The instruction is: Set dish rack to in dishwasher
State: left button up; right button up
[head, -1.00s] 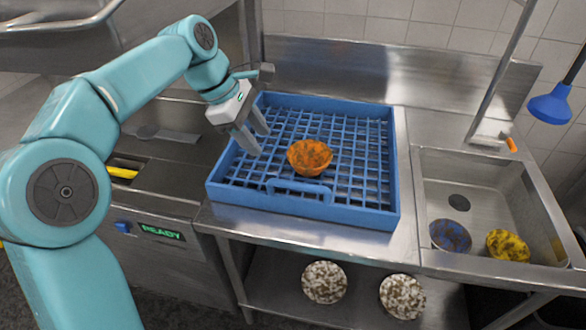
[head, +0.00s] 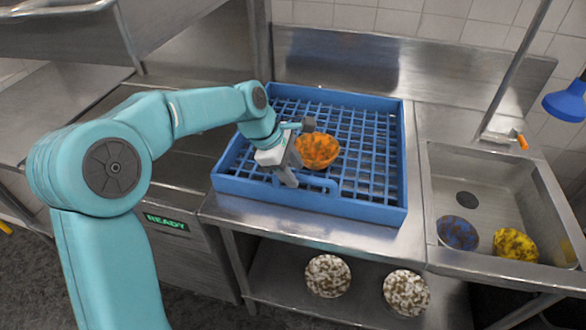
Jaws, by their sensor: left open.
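The blue dish rack (head: 372,211) sits on the steel counter, left of the sink. An orange, stained bowl (head: 318,151) stands inside it near its front handle (head: 327,190). My left gripper (head: 291,170) is open over the front of the rack, just left of the bowl, with its fingers pointing down near the handle. I cannot tell whether the fingers touch the handle. The dishwasher (head: 192,264), with a green READY display (head: 167,223), stands at the left of the counter, its hood raised. My right gripper does not show.
The sink (head: 490,194) at right holds a blue bowl (head: 457,233) and a yellow bowl (head: 515,246). Two stained white bowls, one on the left (head: 327,276) and one on the right (head: 406,292), are on the lower shelf. A blue sprayer head (head: 567,102) hangs at right.

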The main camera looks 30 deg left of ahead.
pick_arm(q)
jog(key=shift+w+f, duration=0.1)
jog(key=shift+f, duration=0.1)
jog(key=shift+s+d+r, duration=0.2)
jog(key=shift+s, duration=0.1)
jog(key=shift+w+a+f, duration=0.1)
jog(key=shift+w+f, duration=0.05)
jog(key=shift+w, duration=0.1)
grip_shut()
jog(key=shift+a, duration=0.1)
